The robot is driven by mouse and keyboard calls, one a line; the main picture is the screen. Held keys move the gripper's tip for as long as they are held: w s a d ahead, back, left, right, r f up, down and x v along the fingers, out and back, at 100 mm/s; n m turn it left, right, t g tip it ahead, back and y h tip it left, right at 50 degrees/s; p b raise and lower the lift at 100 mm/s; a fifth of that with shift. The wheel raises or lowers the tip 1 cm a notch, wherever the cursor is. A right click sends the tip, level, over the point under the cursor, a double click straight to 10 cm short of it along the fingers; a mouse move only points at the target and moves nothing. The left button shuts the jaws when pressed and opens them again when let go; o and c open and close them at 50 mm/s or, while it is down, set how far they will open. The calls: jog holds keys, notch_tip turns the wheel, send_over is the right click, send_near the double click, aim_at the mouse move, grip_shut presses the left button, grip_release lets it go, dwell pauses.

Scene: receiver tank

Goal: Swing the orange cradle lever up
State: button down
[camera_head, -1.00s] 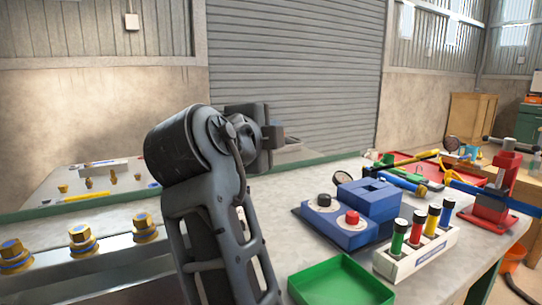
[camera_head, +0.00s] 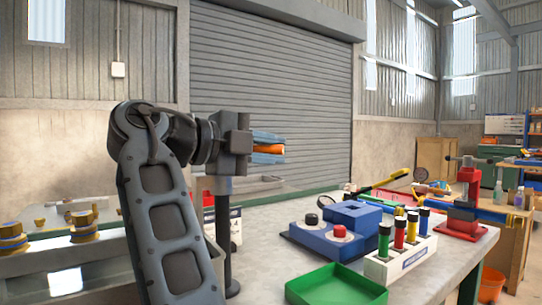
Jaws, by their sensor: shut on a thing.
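My gripper (camera_head: 280,148) is left of the middle, above the back of the bench, pointing right. Its bluish fingers are shut on an orange piece (camera_head: 268,149), which looks like the orange cradle lever. Only a short length of the orange shows between the fingers. The lever's pivot and the cradle cannot be made out. A dark upright post (camera_head: 223,225) shows below the gripper, and I cannot tell whether it joins the lever.
A green tray (camera_head: 335,283) sits at the bench's front. Behind it are a blue block with knobs (camera_head: 335,228) and a white rack (camera_head: 400,262) of coloured cylinders. A red clamp stand (camera_head: 467,195) is at right. Brass fittings (camera_head: 82,222) stand at left.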

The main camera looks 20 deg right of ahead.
jog(key=shift+s+f, duration=0.1)
dwell(0.4)
jog(key=c, duration=1.1)
grip_release()
jog(key=shift+a, duration=0.1)
jog(key=shift+v, duration=3.85)
